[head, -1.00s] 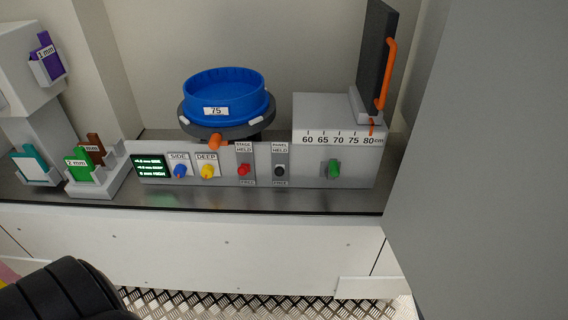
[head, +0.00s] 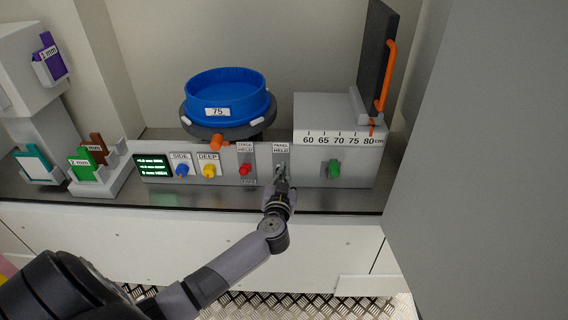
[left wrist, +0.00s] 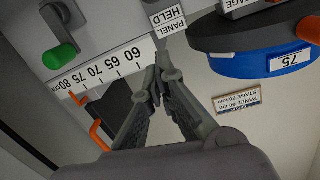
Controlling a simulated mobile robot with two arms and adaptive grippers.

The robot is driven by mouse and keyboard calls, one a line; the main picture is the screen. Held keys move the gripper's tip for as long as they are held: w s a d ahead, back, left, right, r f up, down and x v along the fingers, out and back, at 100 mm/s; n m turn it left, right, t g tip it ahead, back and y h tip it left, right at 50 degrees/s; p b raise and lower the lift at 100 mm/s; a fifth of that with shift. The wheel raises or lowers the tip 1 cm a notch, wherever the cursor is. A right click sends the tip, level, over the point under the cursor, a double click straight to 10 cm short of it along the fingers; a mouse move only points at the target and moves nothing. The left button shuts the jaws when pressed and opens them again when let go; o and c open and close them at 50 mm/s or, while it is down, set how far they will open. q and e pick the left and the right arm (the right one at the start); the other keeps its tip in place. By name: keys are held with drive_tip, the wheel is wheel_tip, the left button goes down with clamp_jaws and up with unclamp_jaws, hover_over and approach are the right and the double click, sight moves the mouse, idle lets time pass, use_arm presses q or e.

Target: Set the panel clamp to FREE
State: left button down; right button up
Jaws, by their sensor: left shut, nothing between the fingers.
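The panel clamp plate (head: 281,149), labelled PANEL HELD at its top, is on the front of the grey console, between the red stage knob (head: 245,169) and the green knob (head: 334,169). My left gripper (head: 281,176) is shut in front of this plate and covers the clamp's dark knob and the lower label. In the left wrist view the shut fingertips (left wrist: 159,64) are just by the PANEL HELD label (left wrist: 168,22). I cannot tell whether they touch the knob. My right gripper is not in view.
A blue sieve (head: 226,97) marked 75 sits on a round stage above the console. A dark upright panel with an orange handle (head: 387,75) stands at the 80 cm mark. Blue (head: 182,170) and yellow (head: 208,171) knobs are to the left. A large grey surface (head: 480,170) fills the right side.

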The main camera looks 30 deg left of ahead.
use_arm(q)
drive_tip(key=shift+r, duration=0.25)
drive_tip(key=w+a+f+b, duration=0.1)
drive_tip(key=w, duration=0.1)
drive_tip(key=w+a+f+b, duration=0.1)
drive_tip(key=w+a, duration=0.1)
drive_tip(key=w, duration=0.1)
drive_tip(key=w+a+f+b, duration=0.1)
drive_tip(key=w, duration=0.2)
drive_tip(key=shift+a+f, duration=0.2)
drive_tip(key=shift+a, duration=0.1)
drive_tip(key=shift+s+f+b, duration=0.4)
drive_tip(key=shift+s+f, duration=0.05)
drive_tip(key=shift+f, duration=0.1)
